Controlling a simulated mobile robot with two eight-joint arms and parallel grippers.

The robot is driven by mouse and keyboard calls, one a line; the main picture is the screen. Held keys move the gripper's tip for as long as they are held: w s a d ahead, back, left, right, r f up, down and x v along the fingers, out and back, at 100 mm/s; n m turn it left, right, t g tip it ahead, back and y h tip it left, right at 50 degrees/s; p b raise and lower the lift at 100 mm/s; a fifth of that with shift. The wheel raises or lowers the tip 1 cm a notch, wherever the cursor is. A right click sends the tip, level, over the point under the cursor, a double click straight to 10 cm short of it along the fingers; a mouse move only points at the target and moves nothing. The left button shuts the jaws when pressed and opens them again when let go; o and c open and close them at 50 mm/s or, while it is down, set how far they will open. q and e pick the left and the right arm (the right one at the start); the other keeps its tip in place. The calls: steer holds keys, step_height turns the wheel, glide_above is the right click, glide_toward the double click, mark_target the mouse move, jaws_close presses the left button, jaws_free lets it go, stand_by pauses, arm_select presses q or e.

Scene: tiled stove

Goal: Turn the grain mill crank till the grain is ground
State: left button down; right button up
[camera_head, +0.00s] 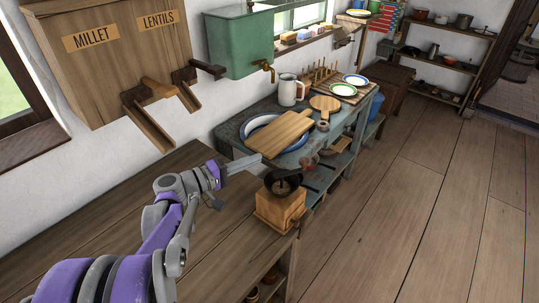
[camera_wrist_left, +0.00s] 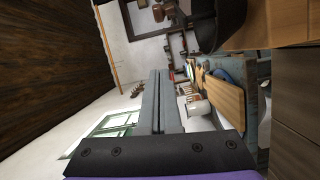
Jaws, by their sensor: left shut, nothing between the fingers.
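The grain mill (camera_head: 278,208) stands on the near wooden counter, close to its right end. It has a light wooden box and a dark round hopper (camera_head: 285,186) with something brownish inside. A dark crank arm appears to reach from the hopper toward a reddish-brown knob (camera_head: 307,163). My left gripper (camera_head: 259,160) is shut and empty, just behind and left of the hopper and apart from it. In the left wrist view, the shut fingers (camera_wrist_left: 160,75) point up the picture, and the dark hopper (camera_wrist_left: 226,24) and wooden box (camera_wrist_left: 284,20) are at upper right. My right gripper is out of view.
A wooden dispenser (camera_head: 108,48) marked MILLET and LENTILS hangs on the wall. A blue-grey washstand (camera_head: 235,135) beyond the mill holds a cutting board (camera_head: 279,133), a pitcher (camera_head: 290,89) and plates. The counter (camera_head: 120,215) left of the mill is mostly clear.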

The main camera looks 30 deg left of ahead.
mark_target(301, 163)
arm_select(q)
steer(key=w+d, duration=0.4)
steer(key=w, duration=0.1)
steer(key=w+d, duration=0.2)
steer(key=shift+w+d+f, duration=0.15)
steer(key=shift+d+f, duration=0.15)
steer(key=shift+f, duration=0.1)
steer(key=shift+d+f, duration=0.1)
steer(key=shift+d, duration=0.45)
steer(key=shift+s+d+m+g+h, duration=0.15)
steer(key=shift+m+g+h, duration=0.25)
steer(key=shift+m+h, duration=0.2)
steer(key=shift+s+d+m+g+h, duration=0.1)
steer(key=shift+m+g+h, duration=0.35)
steer(key=shift+h, duration=0.25)
steer(key=shift+d+m+g+h+p, duration=0.25)
steer(key=shift+m+g+h+p, duration=0.1)
steer(key=shift+m+g+h, duration=0.7)
steer(key=shift+s+d+m+g+h, duration=0.1)
steer(key=shift+d+m+g+h, duration=0.15)
steer(key=shift+m+g+h, duration=0.75)
steer(key=shift+s+d, duration=0.55)
